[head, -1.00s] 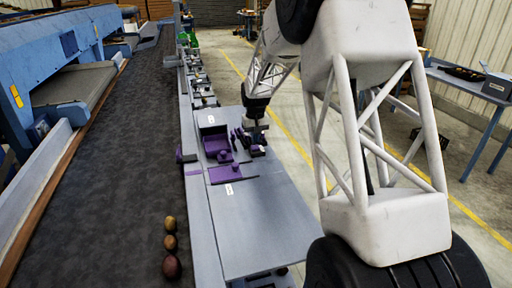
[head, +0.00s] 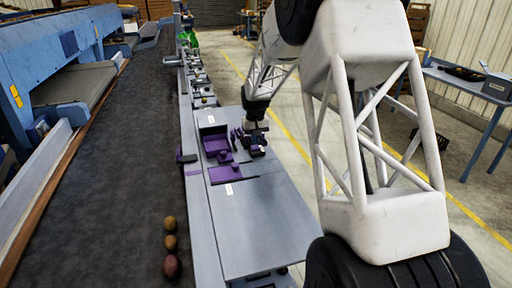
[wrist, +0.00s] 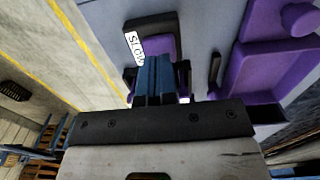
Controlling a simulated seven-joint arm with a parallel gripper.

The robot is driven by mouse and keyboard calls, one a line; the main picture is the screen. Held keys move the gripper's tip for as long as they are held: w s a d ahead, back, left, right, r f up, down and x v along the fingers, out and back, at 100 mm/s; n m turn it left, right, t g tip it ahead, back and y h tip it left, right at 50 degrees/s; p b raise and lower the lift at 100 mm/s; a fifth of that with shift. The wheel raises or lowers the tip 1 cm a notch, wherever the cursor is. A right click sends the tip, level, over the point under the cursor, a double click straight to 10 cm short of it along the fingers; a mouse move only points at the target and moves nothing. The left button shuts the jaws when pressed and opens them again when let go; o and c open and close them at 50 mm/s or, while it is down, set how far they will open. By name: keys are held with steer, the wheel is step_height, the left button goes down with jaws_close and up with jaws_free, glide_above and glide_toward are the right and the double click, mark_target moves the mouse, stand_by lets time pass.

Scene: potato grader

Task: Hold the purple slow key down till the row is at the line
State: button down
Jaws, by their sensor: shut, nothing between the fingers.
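In the wrist view my gripper (wrist: 155,88) is shut, its blue fingers over the purple slow key (wrist: 163,46). The key sits in a dark frame beside a white label reading SLOW (wrist: 134,48). The fingers hide part of the key; I cannot tell whether they touch it or whether it is down. In the head view my gripper (head: 256,148) is at the right of the purple controls, with the key hidden. A row of potatoes (head: 170,243) lies on the dark belt (head: 100,190), near the front. A purple mark (head: 187,158) stands at the belt's right edge, farther along.
A purple tray (head: 215,145) and a purple plate with a knob (head: 233,174) lie left of my gripper. Purple parts with a round knob (wrist: 300,18) also show close by in the wrist view. The grey bench top (head: 260,220) in front is clear.

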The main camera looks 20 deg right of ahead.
mark_target(255, 148)
steer(key=shift+f, duration=1.05)
steer(key=shift+r, duration=0.15)
stand_by(1.6)
steer(key=shift+r, duration=3.4)
steer(key=shift+s+a+r, duration=0.1)
steer(key=shift+s+r, duration=0.35)
steer(key=s+a+r, duration=0.2)
steer(key=s+r, duration=0.2)
steer(key=s, duration=0.5)
steer(key=s+a+r+t, duration=0.1)
steer(key=s+r, duration=0.3)
steer(key=s, duration=0.5)
steer(key=s+a+r, duration=0.2)
steer(key=s+r, duration=0.2)
steer(key=s, duration=0.5)
steer(key=s+a+f, duration=0.1)
steer(key=s, duration=1.1)
steer(key=s+a+f+t, duration=0.1)
steer(key=s+f, duration=0.1)
steer(key=s, duration=1.1)
steer(key=shift+a+f+t, duration=0.15)
steer(key=shift+f+t, duration=0.05)
steer(key=shift+t, duration=0.1)
